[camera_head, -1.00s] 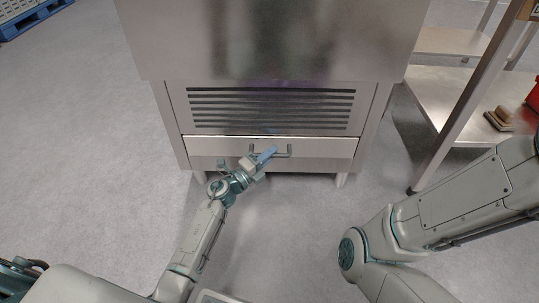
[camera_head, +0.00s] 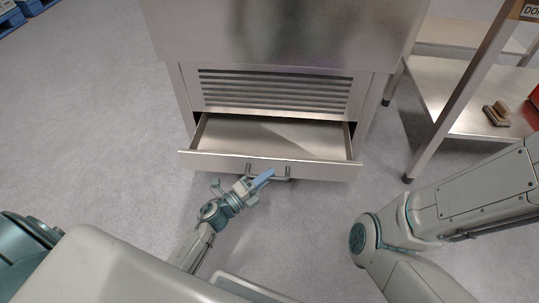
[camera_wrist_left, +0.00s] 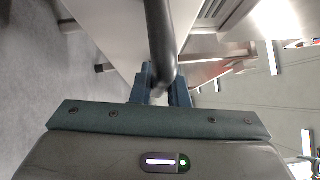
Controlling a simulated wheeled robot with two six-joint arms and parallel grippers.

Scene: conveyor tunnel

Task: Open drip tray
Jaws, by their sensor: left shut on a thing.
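The drip tray (camera_head: 270,136) is a shallow metal drawer low in the steel machine. It stands pulled out toward me and its flat inside shows. A bar handle (camera_head: 282,178) sits on its front panel. My left gripper (camera_head: 265,177) is shut on the handle near its left part. In the left wrist view the dark handle bar (camera_wrist_left: 161,45) runs down between the two fingers (camera_wrist_left: 160,88). My right arm shows at the right of the head view, but its gripper is out of view.
The steel machine (camera_head: 280,35) with a slotted vent (camera_head: 275,90) stands above the tray. A metal shelf (camera_head: 450,85) stands to the right, with a brown brush-like object (camera_head: 497,113) on it. Blue pallets (camera_head: 35,6) lie far left. The floor in front is clear.

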